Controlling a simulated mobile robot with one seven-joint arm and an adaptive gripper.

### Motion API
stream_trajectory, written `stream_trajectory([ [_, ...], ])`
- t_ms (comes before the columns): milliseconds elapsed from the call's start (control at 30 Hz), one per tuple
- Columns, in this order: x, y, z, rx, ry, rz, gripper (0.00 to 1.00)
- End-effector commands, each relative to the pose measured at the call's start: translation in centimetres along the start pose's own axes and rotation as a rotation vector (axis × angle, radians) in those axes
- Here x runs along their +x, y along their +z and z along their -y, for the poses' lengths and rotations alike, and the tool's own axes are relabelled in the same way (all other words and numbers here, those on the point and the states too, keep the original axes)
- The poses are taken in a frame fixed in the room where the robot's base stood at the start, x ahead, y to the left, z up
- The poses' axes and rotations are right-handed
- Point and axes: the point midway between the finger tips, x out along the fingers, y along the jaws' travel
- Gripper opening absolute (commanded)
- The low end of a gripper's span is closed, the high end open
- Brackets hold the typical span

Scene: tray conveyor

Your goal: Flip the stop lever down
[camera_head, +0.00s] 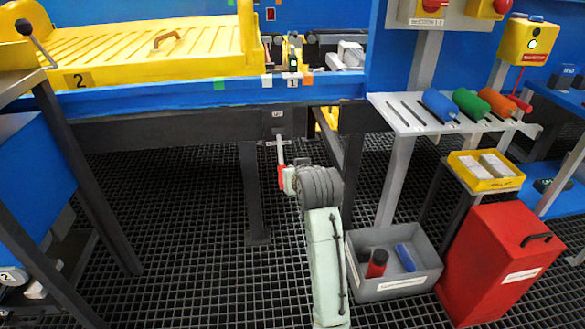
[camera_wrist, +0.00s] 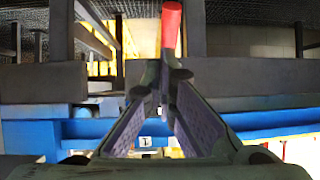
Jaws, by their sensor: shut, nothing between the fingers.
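The stop lever (camera_head: 280,150) is mounted on a small dark plate under the blue conveyor rail. Its pale shaft points down in the head view, with a red grip (camera_head: 281,177) at the lower end. My gripper (camera_wrist: 163,80) is shut and empty, close to the lever. I cannot tell whether it touches the lever. In the head view my wrist hides most of the gripper.
A yellow tray (camera_head: 150,62) lies on the conveyor at left. A shelf (camera_head: 385,112) with coloured cylinders, a grey bin (camera_head: 372,291) and a red box (camera_head: 500,262) stand at right. Dark conveyor legs (camera_head: 252,190) flank the lever. Grated floor (camera_head: 180,220) is open at left.

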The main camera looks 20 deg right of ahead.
Motion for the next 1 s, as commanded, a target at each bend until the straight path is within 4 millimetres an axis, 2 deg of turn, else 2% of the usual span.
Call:
stream_trajectory([
  [133, -3.2, 0.7, 0.0, 0.0, -0.001, -0.003, 0.0],
  [333, -5.5, 1.3, 0.0, -0.001, -0.001, -0.001, 0.0],
  [500, -6.1, 1.5, 0.0, -0.001, -0.001, 0.001, 0.0],
  [1000, -6.1, 1.2, 0.5, -0.007, -0.007, -0.008, 0.0],
])
